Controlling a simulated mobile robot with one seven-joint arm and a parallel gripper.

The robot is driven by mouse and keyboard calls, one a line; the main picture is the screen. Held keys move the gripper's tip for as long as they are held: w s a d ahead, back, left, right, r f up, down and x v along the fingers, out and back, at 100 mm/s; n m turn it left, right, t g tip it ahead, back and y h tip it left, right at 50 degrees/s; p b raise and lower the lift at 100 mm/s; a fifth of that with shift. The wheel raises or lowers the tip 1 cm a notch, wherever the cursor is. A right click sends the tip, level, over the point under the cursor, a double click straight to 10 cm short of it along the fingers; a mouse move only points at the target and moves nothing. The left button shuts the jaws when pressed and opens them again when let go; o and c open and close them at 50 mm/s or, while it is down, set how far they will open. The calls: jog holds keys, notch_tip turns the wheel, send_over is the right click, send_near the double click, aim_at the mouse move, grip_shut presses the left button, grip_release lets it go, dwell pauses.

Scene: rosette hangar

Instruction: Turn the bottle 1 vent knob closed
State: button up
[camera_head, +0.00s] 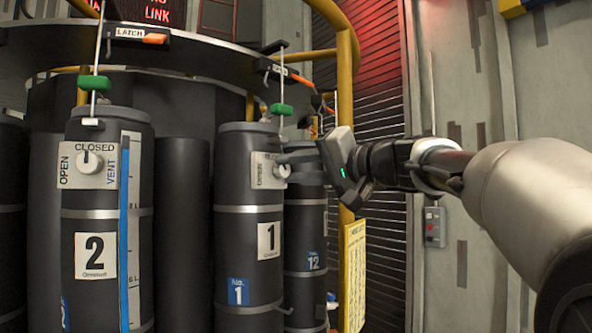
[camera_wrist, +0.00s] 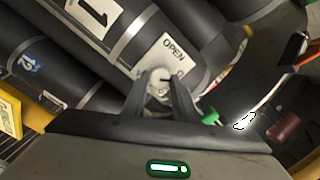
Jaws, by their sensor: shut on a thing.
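Bottle 1 (camera_head: 236,205) is a dark grey cylinder marked with a white "1" label, standing in the middle of the head view. Its vent knob (camera_head: 281,171) is a round pale knob on a white plate near the bottle's top. My gripper (camera_head: 288,160) reaches in from the right, with its fingers at the knob. In the wrist view, the knob (camera_wrist: 160,84) sits between the two fingertips, and my gripper is shut on it. A dark mark shows on the knob's face. "OPEN" is readable on the plate (camera_wrist: 172,50); the other lettering is partly hidden by the fingers.
Bottle 2 (camera_head: 90,225), with its own vent knob (camera_head: 89,162), stands to the left. Bottle 12 (camera_head: 306,262) stands close behind bottle 1. A yellow post (camera_head: 346,100) rises behind my gripper. Green handles (camera_head: 281,109) hang above the bottles.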

jog(key=m, duration=0.4)
jog(key=shift+p, duration=0.4)
jog(key=shift+m+p, duration=0.3)
jog(key=shift+m, duration=1.2)
jog(key=shift+f, duration=0.1)
jog(key=o, duration=1.1)
jog(key=shift+c, duration=0.2)
jog(key=b+v, duration=0.1)
jog(key=v, duration=1.6)
jog(key=shift+d+b, duration=0.2)
jog(key=shift+b, duration=0.2)
jog(key=shift+s, duration=0.1)
